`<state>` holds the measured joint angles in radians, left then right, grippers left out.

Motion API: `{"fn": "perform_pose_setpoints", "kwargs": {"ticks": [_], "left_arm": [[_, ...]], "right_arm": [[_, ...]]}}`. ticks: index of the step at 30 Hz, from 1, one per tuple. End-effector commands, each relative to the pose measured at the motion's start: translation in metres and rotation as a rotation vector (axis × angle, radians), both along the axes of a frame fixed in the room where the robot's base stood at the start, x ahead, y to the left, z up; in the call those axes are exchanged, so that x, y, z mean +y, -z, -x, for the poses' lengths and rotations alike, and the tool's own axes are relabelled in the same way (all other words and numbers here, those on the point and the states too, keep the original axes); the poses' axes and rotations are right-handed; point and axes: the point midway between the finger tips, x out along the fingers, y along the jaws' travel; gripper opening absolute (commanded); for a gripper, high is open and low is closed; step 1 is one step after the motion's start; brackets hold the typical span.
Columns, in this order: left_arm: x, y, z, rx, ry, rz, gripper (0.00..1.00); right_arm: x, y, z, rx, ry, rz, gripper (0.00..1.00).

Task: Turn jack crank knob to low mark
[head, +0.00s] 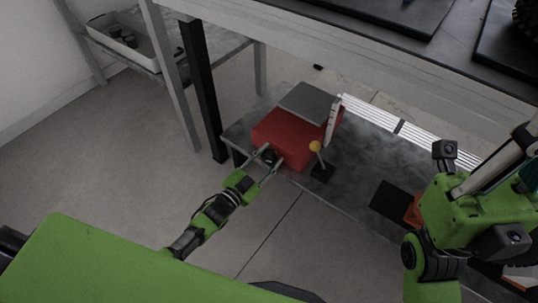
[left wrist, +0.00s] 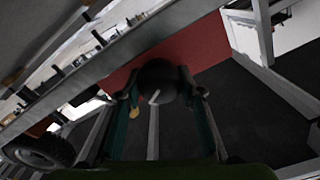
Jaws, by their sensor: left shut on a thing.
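The red jack (head: 285,137) with a grey top plate (head: 305,100) sits on a low dark shelf under the workbench. Its dark round crank knob (head: 270,157) is on the near face. In the left wrist view the black knob (left wrist: 160,80) shows a short white pointer line, against the red face (left wrist: 200,43). My left gripper (head: 269,161) is shut on the knob, one finger on each side; its fingers also show in the left wrist view (left wrist: 160,93). The low mark cannot be made out. My right arm is at the right; its fingers do not show.
A yellow-ball lever (head: 315,147) on a dark base and a white upright strip (head: 333,121) stand right of the jack. The workbench (head: 330,55) overhangs behind, with a leg (head: 201,90) to the left. The floor in front is clear.

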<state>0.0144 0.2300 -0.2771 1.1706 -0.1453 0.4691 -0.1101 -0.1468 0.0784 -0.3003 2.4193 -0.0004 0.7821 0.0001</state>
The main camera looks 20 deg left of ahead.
Motion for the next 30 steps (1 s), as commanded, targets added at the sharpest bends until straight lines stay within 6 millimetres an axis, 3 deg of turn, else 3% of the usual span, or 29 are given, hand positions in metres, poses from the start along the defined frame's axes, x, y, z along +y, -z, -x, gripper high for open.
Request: {"fn": "perform_pose_setpoints", "kwargs": {"ticks": [15,30], "left_arm": [[-0.0019,0.0015,0.0008,-0.137,0.0,-0.376,0.14],[-0.002,0.002,0.001,-0.176,0.001,-0.487,0.14]], "right_arm": [[-0.0003,0.0039,0.0002,0.013,-0.001,0.0,0.0],[0.0005,0.0012,0.0003,0.003,-0.001,0.004,0.0]]}}
